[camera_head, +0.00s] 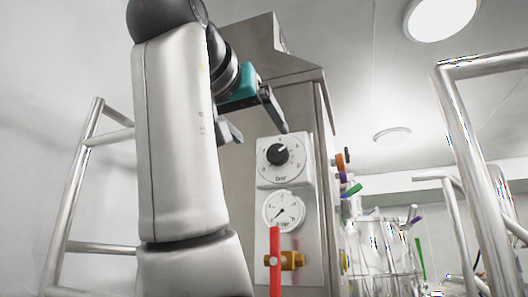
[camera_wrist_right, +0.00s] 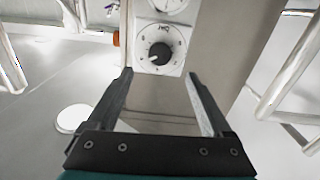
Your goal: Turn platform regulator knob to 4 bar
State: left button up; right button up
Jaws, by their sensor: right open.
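The regulator knob (camera_head: 278,154) is a black round knob on a white square dial plate (camera_head: 265,180) with numbers around it, on the steel cabinet. Its pale pointer mark leans to the upper right in the head view; I cannot read its exact value. The knob also shows in the wrist view (camera_wrist_right: 159,52), upside down. My right gripper (camera_head: 262,135) is open and empty, above and left of the knob in the head view. In the wrist view the knob lies beyond the gap between its fingertips (camera_wrist_right: 159,73), apart from them. My left gripper is out of view.
Below the dial are a round pressure gauge (camera_head: 284,211) and a red lever (camera_head: 275,262) on a brass valve (camera_head: 292,260). Coloured fittings (camera_head: 345,180) stick out from the cabinet's right side. Metal handrails (camera_head: 75,190) stand at left and right (camera_head: 465,150).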

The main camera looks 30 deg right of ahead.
aim_at(276, 153)
jog(key=p+x, duration=0.2)
jog(key=x, duration=0.7)
jog(key=shift+w+d+p, duration=0.25)
jog(key=shift+p, duration=0.05)
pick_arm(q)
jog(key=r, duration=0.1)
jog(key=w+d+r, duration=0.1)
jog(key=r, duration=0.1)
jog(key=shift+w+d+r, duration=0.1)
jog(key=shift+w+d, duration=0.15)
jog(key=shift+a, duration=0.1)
pick_arm(e)
jog(key=shift+c, duration=0.2)
jog(key=c, duration=0.3)
grip_shut()
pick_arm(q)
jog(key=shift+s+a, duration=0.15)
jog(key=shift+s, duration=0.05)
